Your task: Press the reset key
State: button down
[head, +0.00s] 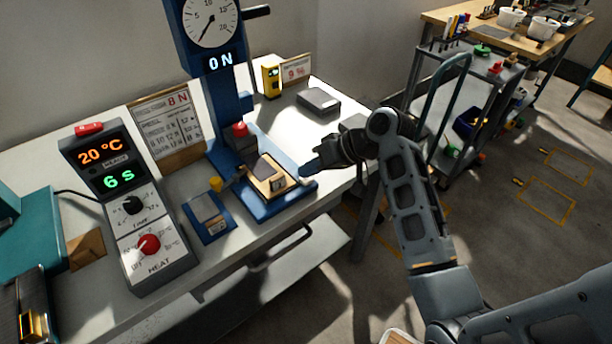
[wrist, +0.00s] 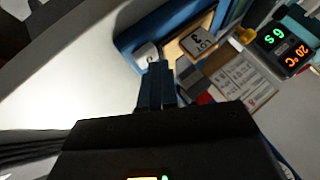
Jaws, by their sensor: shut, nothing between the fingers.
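In the head view my gripper largely hides that spot.
A heater box (head: 130,210) shows 20 °C and 6 s at the left. A blue pad (head: 209,217) lies left of the base. A grey block (head: 318,101) and a yellow device (head: 271,80) stand behind. A trolley (head: 455,95) is at the right.

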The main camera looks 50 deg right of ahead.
aim_at(310, 179)
dwell(0.3)
jog(key=shift+r+p, duration=0.9)
jog(key=shift+p, duration=0.2)
jog(key=shift+r, duration=0.1)
notch_tip(310, 179, up, 5)
jog(key=p, duration=0.4)
dwell(0.5)
